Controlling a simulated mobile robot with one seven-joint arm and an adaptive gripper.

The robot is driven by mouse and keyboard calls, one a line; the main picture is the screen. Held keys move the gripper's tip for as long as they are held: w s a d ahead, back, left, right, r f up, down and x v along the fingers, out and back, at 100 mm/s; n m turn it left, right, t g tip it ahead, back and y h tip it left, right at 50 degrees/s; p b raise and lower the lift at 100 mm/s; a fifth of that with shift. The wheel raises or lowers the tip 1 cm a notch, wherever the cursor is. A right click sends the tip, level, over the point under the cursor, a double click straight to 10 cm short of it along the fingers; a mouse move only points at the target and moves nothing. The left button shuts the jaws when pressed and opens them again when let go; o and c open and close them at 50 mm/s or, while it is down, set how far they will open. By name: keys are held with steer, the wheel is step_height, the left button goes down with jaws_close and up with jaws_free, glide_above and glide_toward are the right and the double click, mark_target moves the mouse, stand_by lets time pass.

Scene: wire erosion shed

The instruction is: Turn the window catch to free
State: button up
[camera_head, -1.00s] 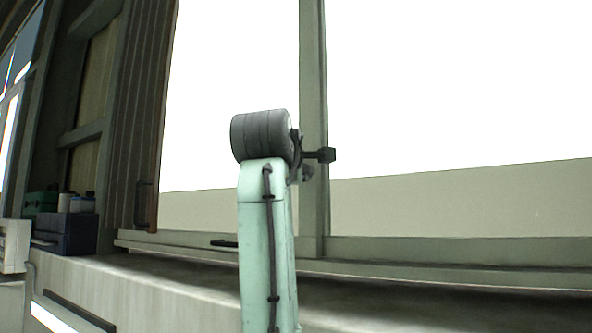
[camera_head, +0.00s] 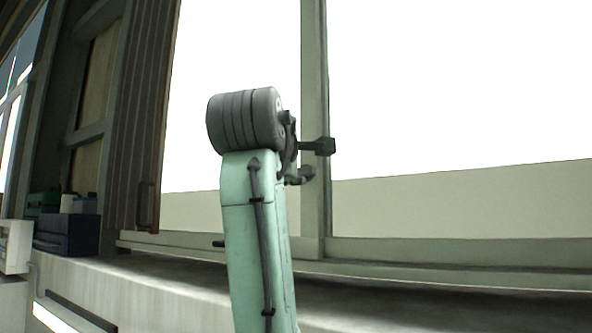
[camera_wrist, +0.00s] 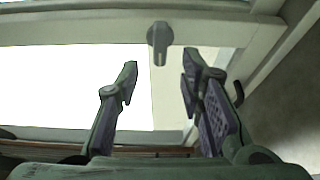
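The window catch (camera_wrist: 159,38) shows in the wrist view as a grey round hub with a short lever pointing down in the picture. It sits on the pale window bar (camera_wrist: 90,26) near the top centre. My gripper (camera_wrist: 160,62) is open, a finger on each side of the picture. The lever's end appears in the gap between the fingertips; I see no contact, and the depth is unclear. In the head view my gripper (camera_head: 312,161) is in front of the upright window bar (camera_head: 314,80), and I cannot make out the catch there.
A dark handle (camera_wrist: 240,92) is on the lower rail; in the head view my arm partly covers it (camera_head: 218,243). The sill (camera_head: 420,290) runs below the window. A blue box (camera_head: 66,235) stands at the left, near a brown slatted shutter (camera_head: 145,120).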

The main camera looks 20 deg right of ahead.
steer(key=v, duration=0.5)
steer(key=shift+s+a, duration=0.15)
steer(key=shift+s, duration=0.15)
